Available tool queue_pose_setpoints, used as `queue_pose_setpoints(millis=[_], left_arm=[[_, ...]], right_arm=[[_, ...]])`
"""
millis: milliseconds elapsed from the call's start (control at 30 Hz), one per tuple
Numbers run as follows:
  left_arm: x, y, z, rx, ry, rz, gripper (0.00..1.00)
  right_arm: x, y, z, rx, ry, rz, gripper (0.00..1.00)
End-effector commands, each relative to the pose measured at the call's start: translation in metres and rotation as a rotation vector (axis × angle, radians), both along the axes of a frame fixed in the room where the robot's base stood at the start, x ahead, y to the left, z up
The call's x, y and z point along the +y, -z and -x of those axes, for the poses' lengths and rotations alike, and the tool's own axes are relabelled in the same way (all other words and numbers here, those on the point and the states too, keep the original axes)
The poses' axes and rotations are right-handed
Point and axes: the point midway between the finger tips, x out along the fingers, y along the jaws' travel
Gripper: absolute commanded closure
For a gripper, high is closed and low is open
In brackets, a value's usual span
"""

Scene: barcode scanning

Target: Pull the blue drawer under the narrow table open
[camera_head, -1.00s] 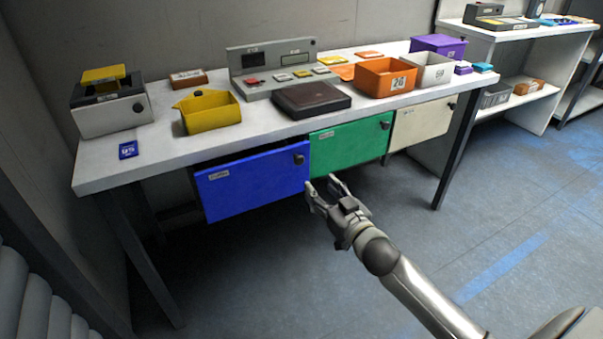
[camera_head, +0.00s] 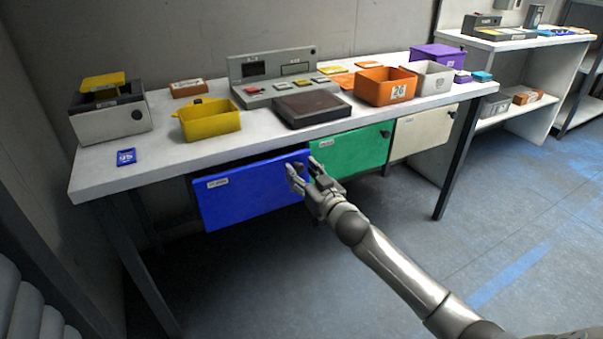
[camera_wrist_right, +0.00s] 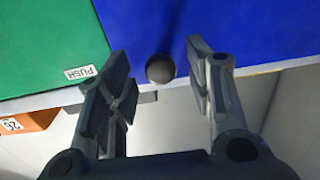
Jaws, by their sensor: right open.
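The blue drawer (camera_head: 252,192) hangs under the left part of the narrow table (camera_head: 95,177). A dark gap shows above its front; I cannot tell how far out it stands. My right gripper (camera_head: 303,167) is open at the top right corner of the blue front. In the right wrist view, the blue front (camera_wrist_right: 255,30) fills the right side. Its dark round knob (camera_wrist_right: 160,68) lies between the two open fingers, with space on both sides. In the head view the fingers partly hide the knob. My left gripper is not in view.
A green drawer (camera_head: 350,150) and a cream drawer (camera_head: 420,131) are to the right of the blue one. A yellow bin (camera_head: 210,125), a dark scanner pad (camera_head: 312,110) and an orange bin (camera_head: 384,88) stand on top. Table legs stand at both ends; the floor in front is clear.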

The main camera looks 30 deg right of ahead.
Motion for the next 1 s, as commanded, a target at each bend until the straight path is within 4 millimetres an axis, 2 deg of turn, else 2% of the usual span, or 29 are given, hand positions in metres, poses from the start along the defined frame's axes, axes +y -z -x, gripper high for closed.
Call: queue_pose_setpoints(millis=[133, 433, 800, 1000], left_arm=[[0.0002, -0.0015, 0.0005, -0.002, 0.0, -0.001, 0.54], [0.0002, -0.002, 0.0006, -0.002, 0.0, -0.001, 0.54], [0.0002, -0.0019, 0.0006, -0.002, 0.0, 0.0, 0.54], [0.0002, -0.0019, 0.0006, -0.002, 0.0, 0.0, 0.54]], right_arm=[[0.0006, -0.0001, -0.0071, 0.0, 0.0, 0.0, 0.53], [0.0006, 0.0002, -0.008, 0.001, 0.0, 0.0, 0.53], [0.0006, 0.0002, -0.0079, 0.001, 0.0, 0.0, 1.0], [0.0005, 0.0002, -0.0078, 0.001, 0.0, 0.0, 1.0]])
